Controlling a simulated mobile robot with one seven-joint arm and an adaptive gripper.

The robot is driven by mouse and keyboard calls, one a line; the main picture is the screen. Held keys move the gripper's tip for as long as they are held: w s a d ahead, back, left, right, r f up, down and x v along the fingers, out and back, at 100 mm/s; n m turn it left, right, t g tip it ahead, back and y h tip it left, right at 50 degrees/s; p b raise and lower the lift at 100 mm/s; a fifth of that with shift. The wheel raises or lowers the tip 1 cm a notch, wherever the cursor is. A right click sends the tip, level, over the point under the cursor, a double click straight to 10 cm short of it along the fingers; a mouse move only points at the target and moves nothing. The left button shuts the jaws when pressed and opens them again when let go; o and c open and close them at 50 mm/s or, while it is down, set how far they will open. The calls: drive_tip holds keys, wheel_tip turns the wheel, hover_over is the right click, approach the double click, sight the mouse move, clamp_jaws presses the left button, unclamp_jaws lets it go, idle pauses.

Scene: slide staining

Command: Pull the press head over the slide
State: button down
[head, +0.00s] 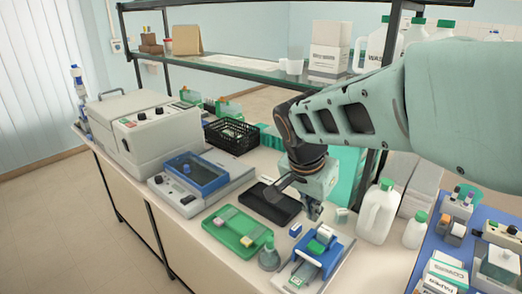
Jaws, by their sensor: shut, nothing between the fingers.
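The slide press (335,262) is a small blue device near the front edge of the bench. A green-topped block, which looks like its press head (317,246), sits toward its back. A pale strip at its front end, which may be the slide (298,277), is too small to make out clearly. My gripper (314,216) points down just above and behind the press. It is shut and empty. I cannot tell whether the fingertips touch the press.
A green tray (217,238) with small blocks lies left of the press. A grey flask (269,257) stands close beside it. A black tray (255,204) lies behind. White jugs (376,212) stand right, near a blue mat (474,222) with bottles and boxes. A shelf (230,69) spans above.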

approach(307, 248)
drive_tip(key=w+d+f, duration=0.1)
drive_tip(key=d+f, duration=0.1)
drive_tip(key=w+d+f, duration=0.2)
drive_tip(key=shift+w+f, duration=0.25)
drive_tip(key=shift+w, duration=0.05)
drive_tip(key=shift+s+a+f+p, duration=0.2)
drive_tip(key=shift+s+a, duration=0.25)
drive_tip(key=shift+s, duration=0.15)
drive_tip(key=shift+s+a+f+p, duration=0.15)
drive_tip(key=shift+s+a, duration=0.25)
drive_tip(key=shift+s, duration=0.15)
drive_tip(key=shift+s+a+f, duration=0.15)
drive_tip(key=shift+s+a, duration=0.1)
drive_tip(key=shift+s, duration=0.05)
drive_tip(key=shift+s, duration=0.1)
drive_tip(key=shift+s+a+f, duration=0.1)
drive_tip(key=shift+s+a, duration=0.1)
drive_tip(key=shift+s+a+b, duration=0.3)
drive_tip(key=shift+s+a, duration=0.1)
drive_tip(key=shift+s, duration=0.2)
drive_tip(key=shift+s+a+b, duration=0.25)
drive_tip(key=shift+s+a, duration=0.15)
drive_tip(key=shift+s, duration=0.2)
